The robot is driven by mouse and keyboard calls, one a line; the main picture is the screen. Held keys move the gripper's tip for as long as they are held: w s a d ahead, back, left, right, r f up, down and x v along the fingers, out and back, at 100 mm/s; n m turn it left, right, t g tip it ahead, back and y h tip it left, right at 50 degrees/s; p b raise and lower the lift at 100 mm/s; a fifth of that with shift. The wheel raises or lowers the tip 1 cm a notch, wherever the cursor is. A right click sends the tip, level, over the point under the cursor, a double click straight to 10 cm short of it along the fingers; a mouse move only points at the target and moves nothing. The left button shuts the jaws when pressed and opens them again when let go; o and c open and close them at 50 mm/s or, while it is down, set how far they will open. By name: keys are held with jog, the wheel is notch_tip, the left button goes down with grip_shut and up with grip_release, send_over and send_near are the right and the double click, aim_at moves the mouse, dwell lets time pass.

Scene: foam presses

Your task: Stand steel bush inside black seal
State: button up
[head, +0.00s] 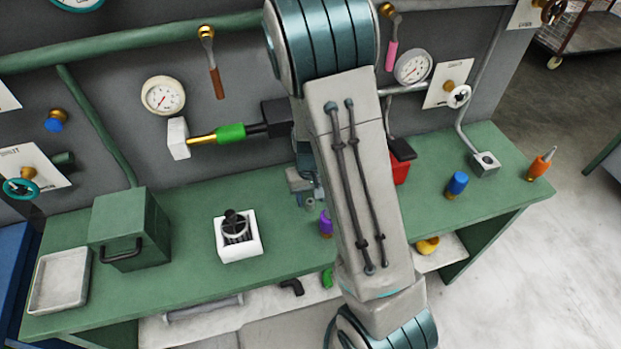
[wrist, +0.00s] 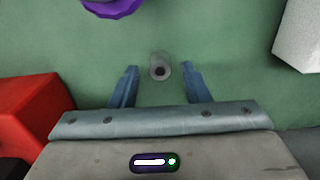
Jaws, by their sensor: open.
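The steel bush (wrist: 160,66) is a small grey cylinder with a dark hole, on the green bench top in the wrist view. My gripper (wrist: 159,70) is open, with one finger on each side of the bush and visible gaps between. In the head view my gripper (head: 307,196) is low over the bench, partly hidden by my arm.
A purple object (head: 326,222) stands close to my gripper, also in the wrist view (wrist: 112,8). A red block (wrist: 35,112) is at the wrist view's left. A green box (head: 130,230) and grey tray (head: 60,279) occupy the bench's left end. A green-handled valve pipe (head: 230,133) juts above.

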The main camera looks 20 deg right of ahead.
aim_at(310, 202)
notch_tip(310, 202, up, 10)
jog(key=s+r+t, duration=0.3)
jog(key=s+r, duration=1.1)
jog(key=s, duration=0.1)
jog(key=shift+t+b, duration=0.4)
jog(key=shift+a, duration=0.1)
jog(key=shift+c, duration=0.3)
jog(key=shift+c, duration=0.4)
